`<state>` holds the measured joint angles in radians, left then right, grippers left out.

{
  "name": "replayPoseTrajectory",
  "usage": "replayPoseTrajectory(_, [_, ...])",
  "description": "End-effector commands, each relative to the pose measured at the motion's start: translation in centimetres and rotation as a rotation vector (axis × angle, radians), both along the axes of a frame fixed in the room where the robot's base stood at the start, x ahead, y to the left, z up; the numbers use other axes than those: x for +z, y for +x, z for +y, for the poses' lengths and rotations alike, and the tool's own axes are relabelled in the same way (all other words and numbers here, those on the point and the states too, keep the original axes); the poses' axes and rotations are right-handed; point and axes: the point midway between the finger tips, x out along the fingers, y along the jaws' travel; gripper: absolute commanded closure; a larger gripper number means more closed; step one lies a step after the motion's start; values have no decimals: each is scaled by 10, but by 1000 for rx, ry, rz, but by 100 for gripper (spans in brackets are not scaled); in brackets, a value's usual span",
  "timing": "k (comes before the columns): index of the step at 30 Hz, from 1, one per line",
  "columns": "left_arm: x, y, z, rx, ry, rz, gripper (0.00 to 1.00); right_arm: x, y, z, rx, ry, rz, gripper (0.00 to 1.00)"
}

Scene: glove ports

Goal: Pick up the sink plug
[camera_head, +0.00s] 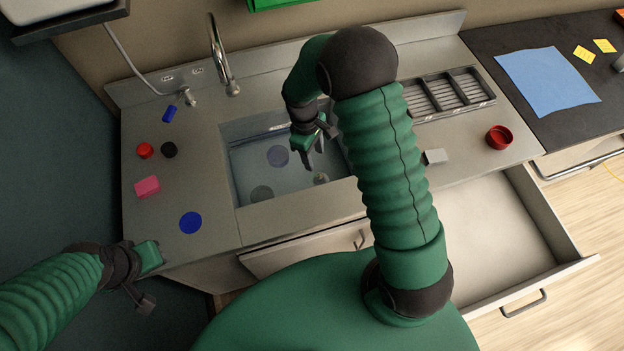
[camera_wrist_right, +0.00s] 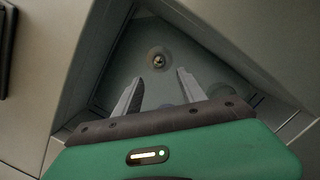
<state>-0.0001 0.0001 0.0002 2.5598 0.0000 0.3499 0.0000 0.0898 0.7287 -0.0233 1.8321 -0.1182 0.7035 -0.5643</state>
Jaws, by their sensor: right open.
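The sink plug (camera_head: 321,178) is a small pale round piece low in the sink basin (camera_head: 243,180), near its front right. In the right wrist view the plug (camera_wrist_right: 158,60) shows a small knob in a round ring, beyond the fingertips and roughly centred between them. My right gripper (camera_head: 314,162) reaches down into the sink just above the plug. In the wrist view its fingers (camera_wrist_right: 158,84) are apart with nothing between them. My left gripper (camera_head: 150,282) hangs off the counter's front left corner, away from the sink; its jaw opening is unclear.
Two discs (camera_head: 278,156) lie in the basin. A tall faucet (camera_head: 222,60) stands behind it. Left of it are a pink block (camera_head: 148,187), a blue disc (camera_head: 190,222) and small caps. A drying rack (camera_head: 447,92) stands right. A drawer (camera_head: 495,235) is open below.

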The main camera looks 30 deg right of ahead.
Motion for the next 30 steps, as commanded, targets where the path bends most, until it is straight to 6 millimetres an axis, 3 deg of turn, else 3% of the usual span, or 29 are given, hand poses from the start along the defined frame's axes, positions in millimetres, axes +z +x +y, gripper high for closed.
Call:
replayPoseTrajectory(6, [2,0,0,0,0,0,64,-54,-8,-4,0,0,4,52])
replayPoseTrajectory(13, [6,0,0,0,0,0,64,-80,-12,-6,-1,1,3,52])
replayPoseTrajectory(18, [11,0,0,0,0,0,64,-111,-15,-9,-1,0,2,52])
replayPoseTrajectory(27, [11,0,0,0,0,0,64,-121,-15,-10,-1,0,-2,52])
replayPoseTrajectory(30, [11,0,0,0,0,0,64,-121,-15,-10,-1,0,-2,65])
